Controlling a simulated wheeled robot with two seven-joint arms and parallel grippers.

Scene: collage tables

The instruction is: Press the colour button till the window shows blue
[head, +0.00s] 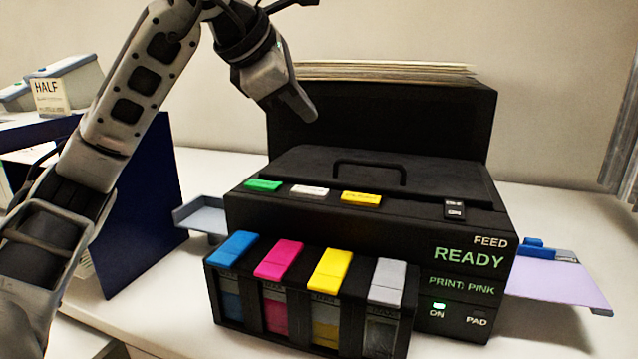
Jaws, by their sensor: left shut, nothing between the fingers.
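The black printer (370,225) stands on the white table. Its window (461,286) reads "PRINT: PINK", and the line above it reads "READY". On its top front edge are a green button (263,186), a white button (310,191) and a yellow button (361,198). Their lettering is too small to read, so I cannot tell which is the colour button. My left gripper (306,112) is shut and empty. It hangs above and behind the buttons, in front of the raised back part, touching no button. My right gripper is out of view.
Ink tanks with blue (233,249), pink (279,259), yellow (331,269) and grey (387,281) lids project at the printer's front. A black handle (368,166) rises from its lid. A tray with lilac paper (560,283) sticks out right. A dark blue panel (150,215) stands left.

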